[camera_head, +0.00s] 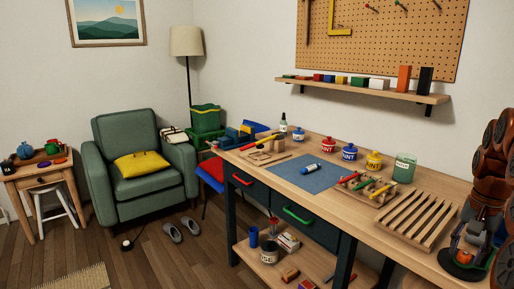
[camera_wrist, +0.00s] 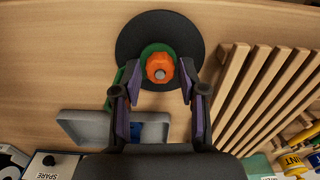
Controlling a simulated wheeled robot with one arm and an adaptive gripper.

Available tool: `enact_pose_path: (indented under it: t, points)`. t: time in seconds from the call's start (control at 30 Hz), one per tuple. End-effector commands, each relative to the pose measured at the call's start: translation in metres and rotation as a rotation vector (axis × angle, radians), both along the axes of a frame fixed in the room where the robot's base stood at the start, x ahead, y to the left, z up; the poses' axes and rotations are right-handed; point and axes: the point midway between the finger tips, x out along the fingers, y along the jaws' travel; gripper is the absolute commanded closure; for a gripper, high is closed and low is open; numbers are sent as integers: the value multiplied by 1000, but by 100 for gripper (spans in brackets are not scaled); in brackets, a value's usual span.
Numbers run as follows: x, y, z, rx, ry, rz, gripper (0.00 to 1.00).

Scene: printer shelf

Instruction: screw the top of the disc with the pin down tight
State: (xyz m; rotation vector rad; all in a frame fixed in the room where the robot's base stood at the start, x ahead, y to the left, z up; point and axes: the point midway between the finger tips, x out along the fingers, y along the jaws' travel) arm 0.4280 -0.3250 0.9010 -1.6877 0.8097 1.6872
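The black disc (camera_wrist: 215,32) lies flat on the wooden bench top, with a green part (camera_wrist: 150,49) and an orange knob-like top (camera_wrist: 164,61) on it. A small grey pin (camera_wrist: 160,74) shows at the middle of the orange top. In the head view the disc (camera_head: 447,264) and orange top (camera_head: 464,255) are at the lower right. My gripper (camera_wrist: 160,72) is open over the disc, a finger on each side of the orange top, with visible gaps. In the head view my gripper (camera_head: 470,240) hangs above the disc. I cannot tell the fingertips' exact height.
A slatted wooden rack (camera_head: 415,214) stands close beside the disc. A grey tray (camera_wrist: 85,125) and a box marked SPARE (camera_wrist: 50,165) show in the wrist view. Farther along the bench are a blue mat (camera_head: 290,178), lidded pots and a green jar (camera_head: 404,168).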

Motion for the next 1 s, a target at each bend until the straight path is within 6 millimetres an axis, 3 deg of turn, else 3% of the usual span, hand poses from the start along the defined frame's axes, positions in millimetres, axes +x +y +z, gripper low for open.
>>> enact_pose_path:
  t: [0.27,1.0]
  points:
    - [0,1,2,1,1,32,58]
    - [0,0,5,-1,0,821,58]
